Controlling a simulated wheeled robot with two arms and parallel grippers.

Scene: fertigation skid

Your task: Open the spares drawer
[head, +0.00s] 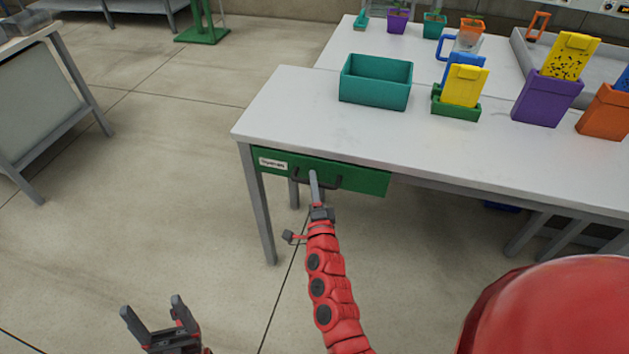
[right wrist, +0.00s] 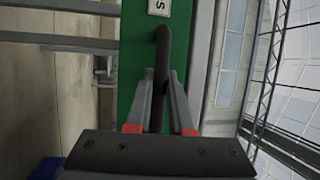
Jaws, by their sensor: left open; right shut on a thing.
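The spares drawer (head: 361,180) has a green front with a white label and sits under the near edge of the white table. It looks closed. Its dark bar handle (head: 331,182) shows in the head view and also in the right wrist view (right wrist: 162,45). My right gripper (head: 314,178) is shut on the handle; in the right wrist view its two fingers (right wrist: 161,75) lie on either side of the bar. My left gripper (head: 154,308) is open and empty, low over the floor at the bottom left, away from the drawer.
The white table (head: 300,115) carries a teal bin (head: 375,88), a yellow card in a green holder (head: 456,107) and a purple holder (head: 546,102). A table leg (head: 258,205) stands left of the drawer. The floor (head: 150,190) in front is clear.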

